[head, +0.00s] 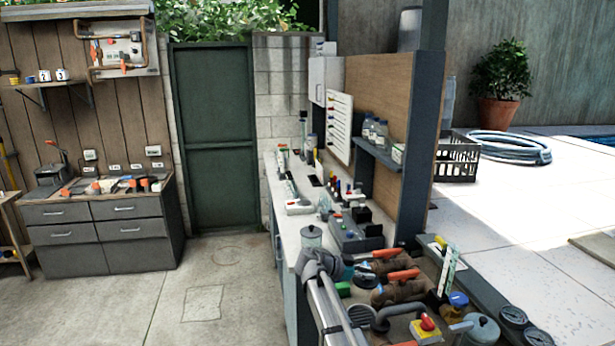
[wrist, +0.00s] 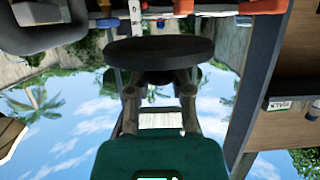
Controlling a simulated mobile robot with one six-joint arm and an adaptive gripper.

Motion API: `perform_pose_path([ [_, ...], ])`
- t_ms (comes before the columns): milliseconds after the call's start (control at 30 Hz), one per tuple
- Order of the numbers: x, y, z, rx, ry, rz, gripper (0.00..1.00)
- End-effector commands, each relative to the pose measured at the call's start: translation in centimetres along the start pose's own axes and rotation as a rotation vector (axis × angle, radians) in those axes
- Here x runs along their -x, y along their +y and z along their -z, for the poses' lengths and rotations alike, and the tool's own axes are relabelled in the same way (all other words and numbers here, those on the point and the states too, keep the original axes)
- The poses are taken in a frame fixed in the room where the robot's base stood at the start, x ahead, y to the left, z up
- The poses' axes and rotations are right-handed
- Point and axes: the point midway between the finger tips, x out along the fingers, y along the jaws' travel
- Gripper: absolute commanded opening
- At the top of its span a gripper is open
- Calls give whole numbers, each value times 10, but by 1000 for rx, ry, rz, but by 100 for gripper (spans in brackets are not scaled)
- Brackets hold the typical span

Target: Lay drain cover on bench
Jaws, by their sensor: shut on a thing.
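In the wrist view, my gripper (wrist: 159,80) is shut on a dark, round, flat disc, which I take to be the drain cover (wrist: 158,50). The cover is seen at a slant just beyond the fingertips and appears apart from the items behind it. In the head view, my grey arm reaches over the near end of the long bench (head: 283,222), and my fingers are hard to make out there. A dark slotted round grate (head: 362,316) shows among the pipes on the right; I cannot tell whether it is the held cover.
Orange-handled valves (head: 398,290), a red-knobbed box (head: 426,328) and gauges crowd the near right. A grey lidded pot (head: 311,237) and a grey device (head: 357,233) stand on the bench. A drawer cabinet (head: 100,235) stands left; the floor between is clear.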

Motion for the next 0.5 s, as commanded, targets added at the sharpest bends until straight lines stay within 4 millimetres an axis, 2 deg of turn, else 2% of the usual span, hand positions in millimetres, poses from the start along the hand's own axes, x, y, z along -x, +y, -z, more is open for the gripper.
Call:
perform_pose_path([
  [300, -12, 0, -34, 0, 0, 0, 0],
  [500, -16, 0, -42, 0, 0, 0, 0],
])
